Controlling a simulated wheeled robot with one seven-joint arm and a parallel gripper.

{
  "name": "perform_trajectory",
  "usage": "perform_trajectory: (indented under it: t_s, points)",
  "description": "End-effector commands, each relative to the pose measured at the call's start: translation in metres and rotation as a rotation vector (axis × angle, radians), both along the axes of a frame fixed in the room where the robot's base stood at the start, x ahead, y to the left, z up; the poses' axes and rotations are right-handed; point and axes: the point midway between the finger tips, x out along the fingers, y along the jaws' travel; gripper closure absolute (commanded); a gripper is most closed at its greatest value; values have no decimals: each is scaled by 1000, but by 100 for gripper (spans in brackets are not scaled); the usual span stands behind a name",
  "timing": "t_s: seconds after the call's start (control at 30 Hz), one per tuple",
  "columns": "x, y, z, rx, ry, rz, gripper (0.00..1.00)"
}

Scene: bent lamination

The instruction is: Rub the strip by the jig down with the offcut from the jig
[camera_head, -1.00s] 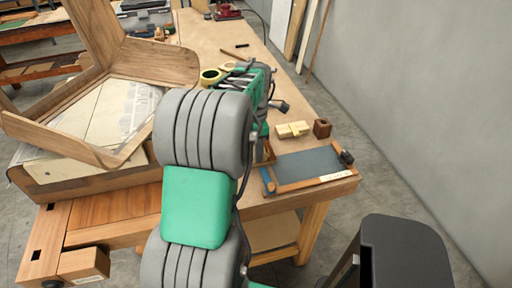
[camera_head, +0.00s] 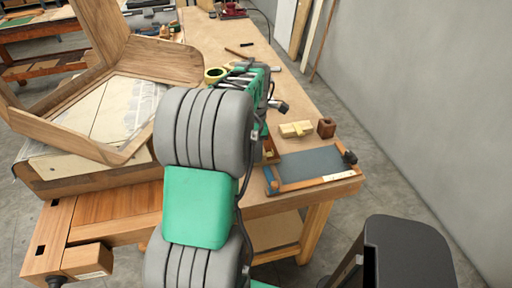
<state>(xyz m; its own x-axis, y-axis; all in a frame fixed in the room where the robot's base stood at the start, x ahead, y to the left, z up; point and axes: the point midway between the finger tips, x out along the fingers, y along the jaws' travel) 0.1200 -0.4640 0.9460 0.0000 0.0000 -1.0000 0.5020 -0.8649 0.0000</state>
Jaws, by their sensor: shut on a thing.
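The jig (camera_head: 85,175) is a large wooden form with curved, upright bent wood, at the left on the bench. My grey and green arm fills the middle and hides the bench just right of the jig. My gripper (camera_head: 264,138) shows only in part past the arm's right edge, low over the bench; its fingertips are mostly hidden. It is shut on a small brown wooden piece (camera_head: 270,152), whose lower part I see just behind the framed panel. I cannot make out a separate strip beside the jig, nor whether the brown piece touches anything.
A wood-framed grey-blue panel (camera_head: 312,164) lies at the bench's near right corner. A pale block (camera_head: 296,129) and a dark brown cube (camera_head: 326,128) sit behind it. A grey wall stands right of the bench.

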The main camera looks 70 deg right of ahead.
Motion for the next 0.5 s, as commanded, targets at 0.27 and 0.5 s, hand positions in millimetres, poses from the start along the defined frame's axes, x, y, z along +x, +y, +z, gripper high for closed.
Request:
perform_trajectory:
  t_s: [0.27,0.5]
  points:
    - [-13,-7,-1,4,1,-3,92]
    - [-14,-7,-2,3,1,-3,92]
